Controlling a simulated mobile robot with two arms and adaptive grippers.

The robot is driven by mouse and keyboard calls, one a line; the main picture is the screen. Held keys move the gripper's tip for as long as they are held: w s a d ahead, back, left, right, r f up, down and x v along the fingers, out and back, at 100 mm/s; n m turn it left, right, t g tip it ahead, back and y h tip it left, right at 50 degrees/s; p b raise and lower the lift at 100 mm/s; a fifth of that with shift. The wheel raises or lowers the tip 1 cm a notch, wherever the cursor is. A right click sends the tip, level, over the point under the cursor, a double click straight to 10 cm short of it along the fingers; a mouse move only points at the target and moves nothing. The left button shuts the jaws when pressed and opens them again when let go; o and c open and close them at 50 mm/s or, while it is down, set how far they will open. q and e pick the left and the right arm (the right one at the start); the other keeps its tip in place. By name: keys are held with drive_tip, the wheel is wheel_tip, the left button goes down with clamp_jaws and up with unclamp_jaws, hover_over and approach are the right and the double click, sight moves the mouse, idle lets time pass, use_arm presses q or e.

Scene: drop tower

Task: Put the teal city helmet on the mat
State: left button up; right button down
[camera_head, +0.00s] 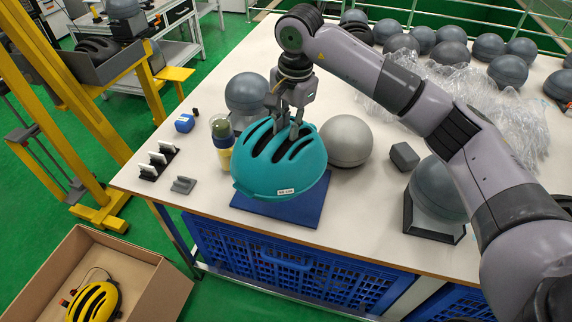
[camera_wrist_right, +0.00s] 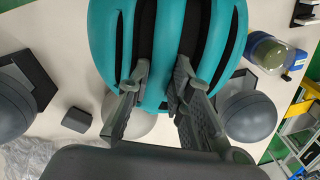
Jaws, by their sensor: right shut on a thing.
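The teal city helmet (camera_head: 282,163) has dark vent slots and a small white label on its front side. It is over the blue mat (camera_head: 305,209), hiding much of it; whether it touches the mat I cannot tell. My right gripper (camera_head: 294,130) comes down from above and is shut on the helmet's shell at the vents. In the right wrist view the helmet (camera_wrist_right: 165,45) fills the top middle, with the fingers of my right gripper (camera_wrist_right: 158,85) at its vent ribs. My left gripper is not in view.
A small dark block (camera_head: 404,156) and a headform on a stand (camera_head: 438,190) are farther right. Clear plastic wrap (camera_head: 480,95) lies behind.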

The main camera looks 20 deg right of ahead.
wheel_tip(320, 180, down, 14)
drive_tip(key=p, duration=0.2)
drive_tip(key=shift+w+r+p, duration=0.15)
drive_tip(key=shift+w+p, duration=0.1)
drive_tip(key=shift+p, duration=0.1)
drive_tip(key=c, duration=1.7)
unclamp_jaws()
drive_tip(key=shift+o, duration=1.2)
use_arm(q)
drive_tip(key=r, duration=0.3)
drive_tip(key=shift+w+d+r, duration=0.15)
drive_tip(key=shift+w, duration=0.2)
use_arm(e)
drive_tip(key=shift+r, duration=0.1)
